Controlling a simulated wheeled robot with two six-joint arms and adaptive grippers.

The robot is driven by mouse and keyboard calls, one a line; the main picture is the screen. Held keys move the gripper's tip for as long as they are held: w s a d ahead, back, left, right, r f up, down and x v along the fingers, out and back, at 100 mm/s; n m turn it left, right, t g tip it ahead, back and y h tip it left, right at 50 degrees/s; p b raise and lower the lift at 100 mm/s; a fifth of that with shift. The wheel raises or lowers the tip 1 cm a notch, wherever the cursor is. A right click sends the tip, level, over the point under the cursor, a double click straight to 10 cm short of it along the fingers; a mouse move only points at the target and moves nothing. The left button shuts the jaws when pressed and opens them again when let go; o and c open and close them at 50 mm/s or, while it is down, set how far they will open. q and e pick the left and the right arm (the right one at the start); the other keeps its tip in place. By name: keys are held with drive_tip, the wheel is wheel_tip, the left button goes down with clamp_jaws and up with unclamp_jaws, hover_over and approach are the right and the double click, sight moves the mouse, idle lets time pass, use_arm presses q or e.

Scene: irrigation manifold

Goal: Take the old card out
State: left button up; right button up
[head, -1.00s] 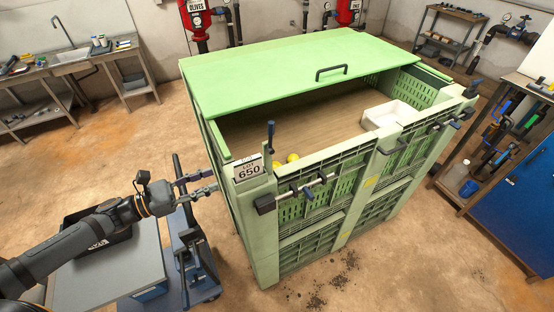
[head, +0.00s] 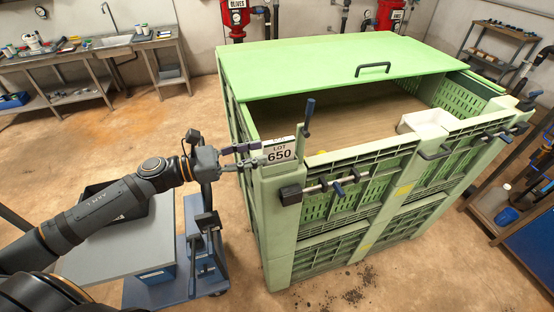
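The white card reading "LOT 650" (head: 280,153) stands at the near left top corner of the big green crate (head: 300,240). A second pale edge shows just above it, too small to read. My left gripper (head: 264,154) comes in from the left with its two fingers apart, one above the other. Its fingertips are at the card's left edge; I cannot tell whether they touch it or whether the card lies between them. My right gripper is not in view.
A green lid (head: 340,62) with a dark handle covers the crate's back part. Clamps with dark handles (head: 308,116) line the front rim. A blue cart (head: 190,272) stands left of the crate.

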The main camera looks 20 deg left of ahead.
sight(270, 149)
use_arm(q)
drive_tip(key=shift+b+x, duration=0.35)
drive_tip(key=shift+x, duration=1.45)
drive_tip(key=shift+w+d+p, duration=0.3)
drive_tip(key=shift+d+p, duration=0.05)
drive_tip(key=shift+w+d+f, duration=0.15)
drive_tip(key=shift+f, duration=0.05)
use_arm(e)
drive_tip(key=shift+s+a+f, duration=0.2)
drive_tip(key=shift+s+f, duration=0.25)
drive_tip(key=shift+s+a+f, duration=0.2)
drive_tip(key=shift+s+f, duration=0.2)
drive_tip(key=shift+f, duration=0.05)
use_arm(q)
clamp_jaws()
